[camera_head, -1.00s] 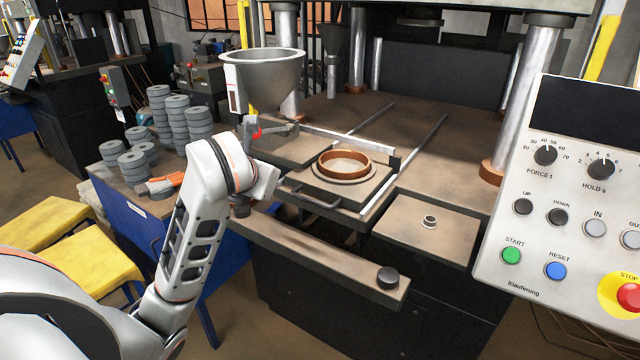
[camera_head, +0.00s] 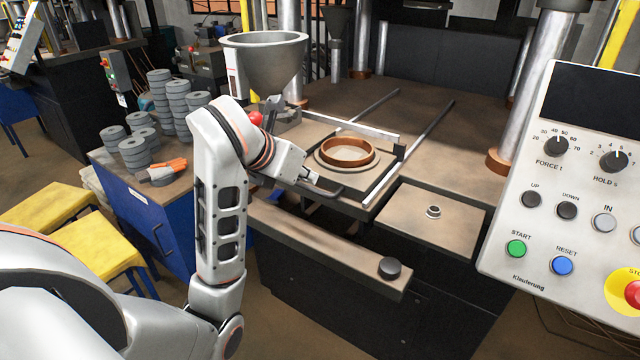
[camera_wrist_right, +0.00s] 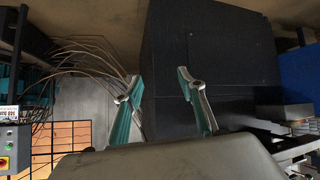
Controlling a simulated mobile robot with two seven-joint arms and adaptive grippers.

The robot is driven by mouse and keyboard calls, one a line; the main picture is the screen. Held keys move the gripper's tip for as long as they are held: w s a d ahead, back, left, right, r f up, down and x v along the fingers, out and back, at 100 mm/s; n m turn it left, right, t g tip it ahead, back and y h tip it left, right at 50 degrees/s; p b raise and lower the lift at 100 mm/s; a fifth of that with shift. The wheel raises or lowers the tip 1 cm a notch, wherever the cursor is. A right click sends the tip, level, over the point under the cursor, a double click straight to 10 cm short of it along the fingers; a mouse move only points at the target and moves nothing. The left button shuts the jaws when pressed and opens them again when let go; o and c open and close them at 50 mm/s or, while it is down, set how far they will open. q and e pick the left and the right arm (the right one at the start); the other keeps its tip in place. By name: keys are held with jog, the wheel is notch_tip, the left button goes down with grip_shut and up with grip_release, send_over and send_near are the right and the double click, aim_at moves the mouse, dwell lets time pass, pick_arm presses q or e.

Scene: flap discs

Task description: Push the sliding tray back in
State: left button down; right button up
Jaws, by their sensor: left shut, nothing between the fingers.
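The sliding tray (camera_head: 357,181) is a flat brownish plate on the press table, pulled out toward the front. It carries a copper-coloured ring (camera_head: 347,152) on a round seat. A dark bar handle (camera_head: 333,192) runs along its front edge. My left gripper (camera_head: 316,181) is shut and empty at the left part of this handle, in front of the tray. It partly covers the handle, and I cannot tell whether they touch. My right gripper (camera_wrist_right: 157,78) shows in the right wrist view, its two fingers apart with nothing between them, away from the tray.
A metal funnel (camera_head: 264,62) stands behind my left wrist. A front ledge with a black knob (camera_head: 390,267) lies below the tray. A control panel (camera_head: 570,180) stands at the right. Stacks of grey discs (camera_head: 160,90) stand on the blue cabinet at left. The press table behind the tray is clear.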

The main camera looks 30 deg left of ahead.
aim_at(327, 186)
pick_arm(q)
jog(key=b+x, duration=0.2)
jog(key=x, duration=0.3)
jog(key=shift+d+f, duration=0.1)
jog(key=shift+f, duration=0.1)
jog(key=shift+w+f+b, duration=0.3)
jog(key=shift+w+f, duration=0.05)
jog(key=shift+w, duration=0.1)
pick_arm(e)
jog(key=shift+w+a+r+t+y, duration=0.1)
jog(key=shift+w+a+t+y, duration=0.1)
jog(key=shift+w+a, duration=0.25)
jog(key=shift+w+a+t+y, duration=0.1)
jog(key=shift+w+a+y, duration=0.15)
jog(key=shift+a, duration=0.35)
jog(key=shift+s+f, duration=0.15)
jog(key=shift+f, duration=0.05)
pick_arm(q)
jog(key=shift+w, duration=0.2)
pick_arm(e)
jog(key=shift+d+f, duration=0.1)
jog(key=shift+d, duration=0.1)
